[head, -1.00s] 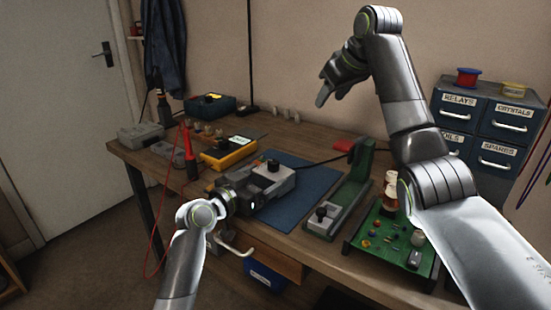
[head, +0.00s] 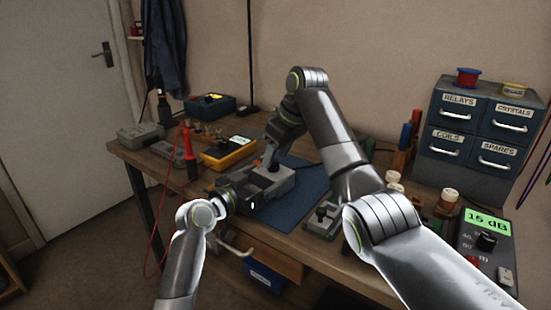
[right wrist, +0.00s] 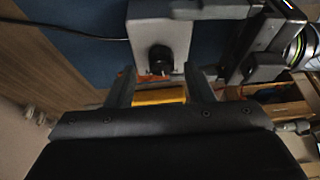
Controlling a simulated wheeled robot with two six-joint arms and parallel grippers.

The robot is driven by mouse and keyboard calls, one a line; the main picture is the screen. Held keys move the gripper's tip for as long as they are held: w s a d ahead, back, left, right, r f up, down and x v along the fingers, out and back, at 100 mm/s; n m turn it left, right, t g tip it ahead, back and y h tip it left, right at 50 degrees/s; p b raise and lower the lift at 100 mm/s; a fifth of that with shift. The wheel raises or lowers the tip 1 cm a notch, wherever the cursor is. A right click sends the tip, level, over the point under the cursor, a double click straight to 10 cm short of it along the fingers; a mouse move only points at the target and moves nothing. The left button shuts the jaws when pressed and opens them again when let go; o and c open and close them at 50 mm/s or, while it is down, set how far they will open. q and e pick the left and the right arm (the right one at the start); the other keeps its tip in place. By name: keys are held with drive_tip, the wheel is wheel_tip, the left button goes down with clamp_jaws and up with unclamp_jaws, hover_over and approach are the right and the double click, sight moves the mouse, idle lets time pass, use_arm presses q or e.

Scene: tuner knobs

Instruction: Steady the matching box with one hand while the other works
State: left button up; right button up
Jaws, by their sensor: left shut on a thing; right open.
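The matching box (head: 280,184) is a grey box with a black knob (right wrist: 159,59) on its top, on the blue mat (head: 313,180). My left gripper (head: 240,192) is shut on the box's left side. My right gripper (head: 268,156) is over the box, close to its knob. In the right wrist view its two fingers (right wrist: 160,72) are spread, with the knob showing between and just beyond the tips. I cannot tell whether they touch it.
A yellow meter (head: 229,151) stands behind the box, with a red probe (head: 189,152) near it. My right arm covers much of the right bench.

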drive_tip(key=shift+x, duration=0.75)
drive_tip(key=c, duration=1)
drive_tip(key=shift+r+m+t+h, duration=0.1)
drive_tip(key=shift+m+t+h, duration=0.3)
drive_tip(key=shift+m, duration=0.95)
drive_tip(key=shift+m+t+h, duration=0.3)
drive_tip(key=shift+m+h, duration=0.1)
drive_tip(key=shift+m, duration=0.95)
drive_tip(key=o, duration=0.9)
drive_tip(key=shift+o, duration=0.5)
drive_tip(key=shift+s, duration=0.1)
